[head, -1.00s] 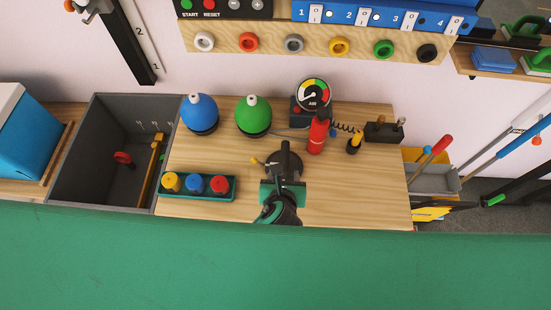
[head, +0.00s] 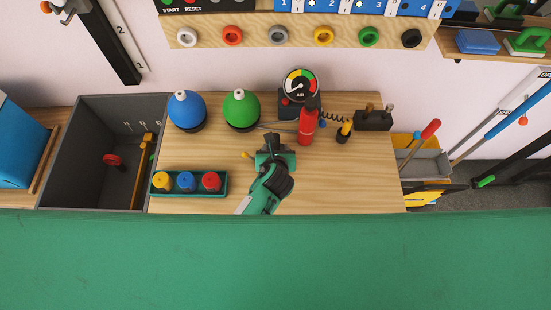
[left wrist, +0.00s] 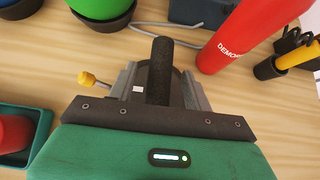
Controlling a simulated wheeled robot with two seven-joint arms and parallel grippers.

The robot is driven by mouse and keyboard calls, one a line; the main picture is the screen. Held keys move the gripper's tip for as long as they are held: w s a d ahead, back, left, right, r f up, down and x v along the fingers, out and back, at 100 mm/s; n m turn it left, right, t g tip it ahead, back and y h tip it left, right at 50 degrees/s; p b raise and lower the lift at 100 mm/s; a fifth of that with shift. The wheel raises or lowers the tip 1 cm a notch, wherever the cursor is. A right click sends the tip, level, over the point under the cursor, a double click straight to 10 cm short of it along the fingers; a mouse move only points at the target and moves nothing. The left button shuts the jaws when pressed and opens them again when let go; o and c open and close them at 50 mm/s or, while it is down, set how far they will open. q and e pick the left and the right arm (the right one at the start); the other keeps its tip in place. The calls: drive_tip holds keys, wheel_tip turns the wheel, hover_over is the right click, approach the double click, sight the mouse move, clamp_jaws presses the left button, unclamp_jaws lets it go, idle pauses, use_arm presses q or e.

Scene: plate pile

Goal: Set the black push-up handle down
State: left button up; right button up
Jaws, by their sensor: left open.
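The black push-up handle (head: 272,141) is at the middle of the wooden bench, partly hidden by my left gripper. In the left wrist view its thick dark grip (left wrist: 160,62) stands up between the two grey fingers. My left gripper (head: 274,154) is open around the handle, with a finger on each side of the grip in the left wrist view (left wrist: 160,88). The handle appears to be on the bench; its underside is hidden. My right gripper is in neither view.
A red bottle (head: 306,126) stands close to the right of the handle. A yellow-ended pin (left wrist: 87,79) is just left of it. Blue (head: 186,108) and green (head: 240,106) domes stand behind left, a teal tray (head: 189,191) with coloured knobs front left. Bare wood lies front right.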

use_arm(q)
drive_tip(key=shift+w+f, duration=0.35)
drive_tip(key=shift+w, duration=0.05)
clamp_jaws()
idle(0.9)
drive_tip(key=shift+r, duration=0.15)
idle(0.3)
